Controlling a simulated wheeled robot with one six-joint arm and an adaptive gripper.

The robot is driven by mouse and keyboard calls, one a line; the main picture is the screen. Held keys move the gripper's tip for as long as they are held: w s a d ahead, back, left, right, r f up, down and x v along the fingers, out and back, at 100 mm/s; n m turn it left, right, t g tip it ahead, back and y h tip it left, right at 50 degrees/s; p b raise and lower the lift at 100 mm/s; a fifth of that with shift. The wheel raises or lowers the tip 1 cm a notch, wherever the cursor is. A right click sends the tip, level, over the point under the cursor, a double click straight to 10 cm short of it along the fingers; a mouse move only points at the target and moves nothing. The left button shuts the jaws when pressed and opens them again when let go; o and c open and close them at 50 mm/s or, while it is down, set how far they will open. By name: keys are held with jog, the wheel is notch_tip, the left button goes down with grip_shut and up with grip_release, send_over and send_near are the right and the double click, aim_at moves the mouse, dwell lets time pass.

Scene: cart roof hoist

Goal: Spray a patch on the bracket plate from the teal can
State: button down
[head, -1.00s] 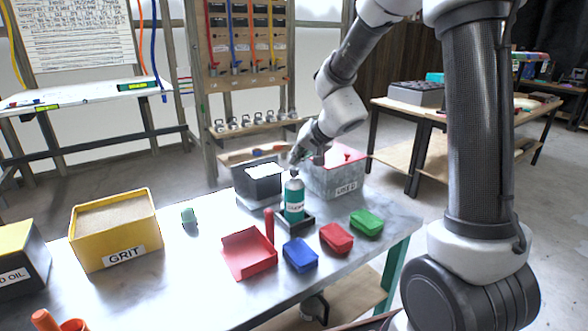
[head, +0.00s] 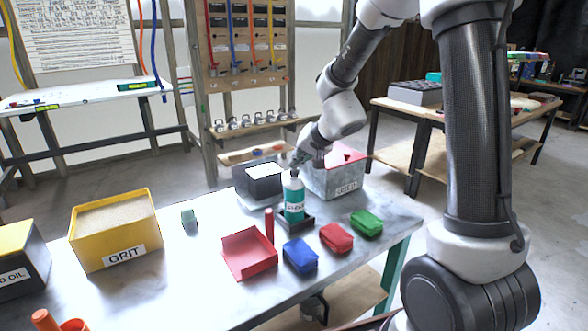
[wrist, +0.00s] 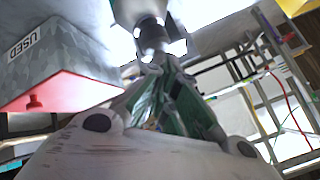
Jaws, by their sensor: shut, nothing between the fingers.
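The teal can (head: 294,203) stands upright in a small dark holder (head: 307,219) on the metal bench, with a pale band around it and a narrower top. My gripper (head: 294,167) is shut and empty, pointing down at the can's top. In the wrist view my closed fingers (wrist: 160,62) end close to the can's dark nozzle (wrist: 152,36), with part of its teal body (wrist: 128,10) above. I cannot tell whether the fingertips touch the nozzle. I cannot make out a bracket plate for certain in either view.
The USED bin (head: 346,183) and a dark box (head: 243,182) stand just behind the can. A red tray (head: 249,256), blue block (head: 300,256), red block (head: 336,238) and green block (head: 366,223) lie in front. The yellow GRIT bin (head: 117,259) is at the left.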

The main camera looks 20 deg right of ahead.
dwell(0.3)
jog(key=shift+r, duration=0.45)
jog(key=shift+r, duration=3)
jog(key=shift+r, duration=0.1)
jog(key=shift+f, duration=3.15)
